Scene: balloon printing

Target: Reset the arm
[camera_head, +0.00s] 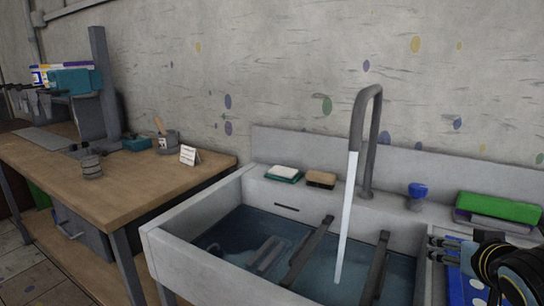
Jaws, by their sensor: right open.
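My right gripper (434,248) is at the lower right, with its arm entering from the right edge. Its fingers point left and are open, with nothing seen between them. It is over the right rim of the grey sink (190,225), near a blue panel with white spots (468,290). My left gripper is not in view.
Water runs from the tall faucet (367,120) into the water-filled sink, where two dark bars lie across. A blue knob (417,190) and a green block (497,207) are behind my right gripper. A wooden table (110,200) with a printing stand (103,80) is at left.

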